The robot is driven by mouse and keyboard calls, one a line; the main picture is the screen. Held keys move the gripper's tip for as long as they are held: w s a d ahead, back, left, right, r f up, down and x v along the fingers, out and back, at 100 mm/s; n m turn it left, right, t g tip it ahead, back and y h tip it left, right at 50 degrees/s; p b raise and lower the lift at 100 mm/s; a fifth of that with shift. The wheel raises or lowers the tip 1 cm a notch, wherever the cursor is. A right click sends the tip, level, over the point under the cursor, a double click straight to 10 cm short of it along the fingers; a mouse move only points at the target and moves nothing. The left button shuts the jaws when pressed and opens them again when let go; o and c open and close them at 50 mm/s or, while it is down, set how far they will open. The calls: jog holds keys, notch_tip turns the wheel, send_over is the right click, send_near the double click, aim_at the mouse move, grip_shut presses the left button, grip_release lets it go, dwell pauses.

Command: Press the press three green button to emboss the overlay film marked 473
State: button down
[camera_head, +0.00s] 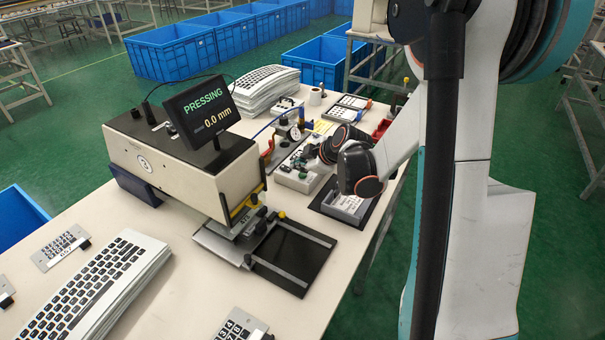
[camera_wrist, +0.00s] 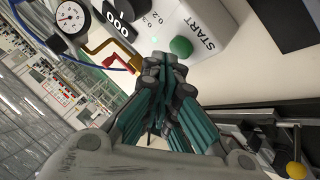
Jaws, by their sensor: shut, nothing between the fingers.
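A green button (camera_wrist: 181,47) marked START sits on a pale control box (camera_wrist: 205,22) in the wrist view. My gripper (camera_wrist: 160,62) is shut and empty, its fingertips just left of and below the button in that picture; I cannot tell if they touch the box. In the head view, the control box (camera_head: 297,181) stands on the table, and my wrist hides part of it. The cream press (camera_head: 185,160) carries a black display (camera_head: 202,110) reading PRESSING, 0.0 mm. No film marked 473 is readable.
A gauge (camera_wrist: 70,16) with blue hose and brass fitting is close to the box. A black plate (camera_head: 293,255) lies before the press. Keypad sheets (camera_head: 95,285) and a tall film stack (camera_head: 266,88) lie on the table.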

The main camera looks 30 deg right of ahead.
aim_at(301, 176)
jog(key=shift+r+p, duration=2)
jog(key=shift+r, duration=0.95)
